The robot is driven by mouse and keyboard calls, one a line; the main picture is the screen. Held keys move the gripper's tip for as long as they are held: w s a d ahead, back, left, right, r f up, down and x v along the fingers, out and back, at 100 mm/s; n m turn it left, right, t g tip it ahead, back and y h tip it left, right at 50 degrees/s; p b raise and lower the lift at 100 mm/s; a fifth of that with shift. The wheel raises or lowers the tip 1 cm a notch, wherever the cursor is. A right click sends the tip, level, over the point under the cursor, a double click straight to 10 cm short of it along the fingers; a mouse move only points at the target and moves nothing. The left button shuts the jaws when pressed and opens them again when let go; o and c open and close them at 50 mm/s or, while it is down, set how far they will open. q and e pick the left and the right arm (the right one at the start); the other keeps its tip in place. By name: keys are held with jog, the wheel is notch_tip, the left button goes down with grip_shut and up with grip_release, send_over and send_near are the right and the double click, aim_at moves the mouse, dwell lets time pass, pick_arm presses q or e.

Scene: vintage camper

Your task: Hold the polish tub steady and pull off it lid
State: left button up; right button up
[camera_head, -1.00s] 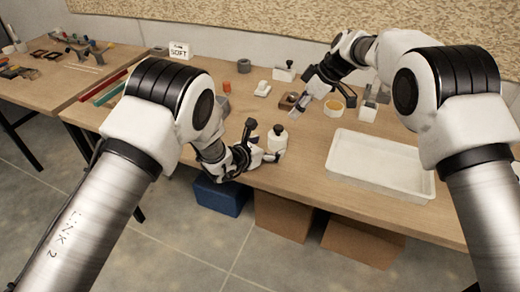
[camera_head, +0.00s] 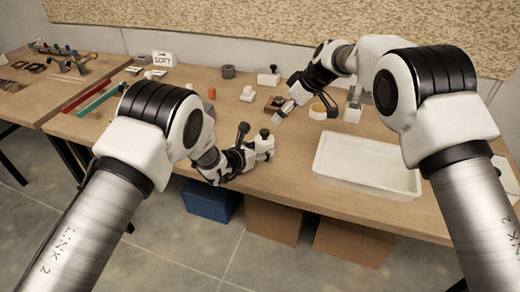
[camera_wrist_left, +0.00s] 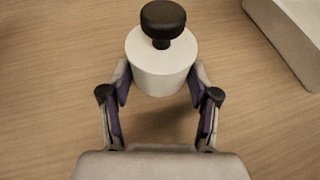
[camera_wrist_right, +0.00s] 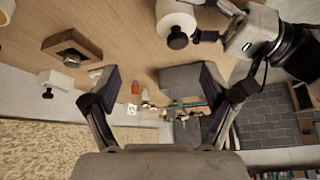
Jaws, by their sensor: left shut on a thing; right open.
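The polish tub is a white round tub (camera_head: 264,147) with a dark knob on its lid (camera_head: 265,133). It stands upright on the workbench. In the left wrist view the tub (camera_wrist_left: 161,70) sits between the fingertips of my left gripper (camera_wrist_left: 160,90), which is shut on its sides. The black knob (camera_wrist_left: 162,20) is above, clear of the fingers. My right gripper (camera_head: 281,114) is open and empty, beyond the tub and apart from it. In the right wrist view the tub (camera_wrist_right: 177,14) and its knob (camera_wrist_right: 177,39) lie beyond the open fingers (camera_wrist_right: 161,84).
A white tray (camera_head: 367,167) lies right of the tub. A blue box (camera_head: 210,201) and cardboard boxes (camera_head: 275,220) are under the bench. Bare bench lies between tub and tray.

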aim_at(267, 133)
pick_arm(q)
jog(key=shift+f, duration=0.15)
jog(key=shift+s+a, duration=0.1)
pick_arm(e)
jog(key=s+a+m+t+h, duration=0.2)
jog(key=s+a+m, duration=0.1)
jog(key=s+m, duration=0.1)
jog(key=x, duration=0.8)
jog(key=shift+f, duration=0.4)
jog(key=shift+d, duration=0.1)
grip_shut()
jog(key=shift+r, duration=0.2)
jog(key=shift+r, duration=1.45)
